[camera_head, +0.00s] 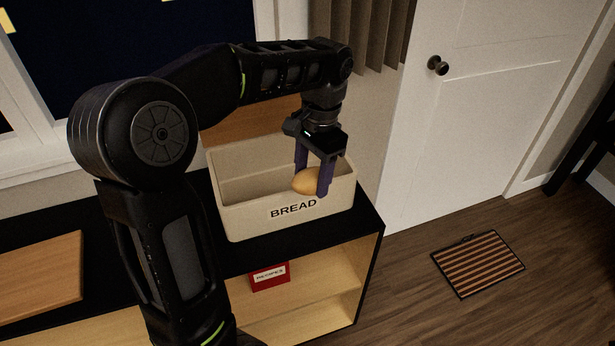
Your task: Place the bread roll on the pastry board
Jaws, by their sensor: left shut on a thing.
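The bread roll (306,181) is a tan, rounded roll, partly covered by the fingers. My left gripper (314,182) points down with its purple fingers shut on the roll, at the right part of the cream bin marked BREAD (241,221). The roll shows at the level of the bin's front rim; I cannot tell how far it is above the bin's floor. A flat wooden board (40,277), likely the pastry board, lies on the black counter top at the left, with its left part cut off by the picture edge. My right gripper is not in view.
A red recipes box (269,276) stands on the shelf below the bin. The black counter top (94,216) is bare around the wooden board. A brown panel (250,121) stands behind the bin. A striped mat (478,263) lies on the floor near the white door (480,100).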

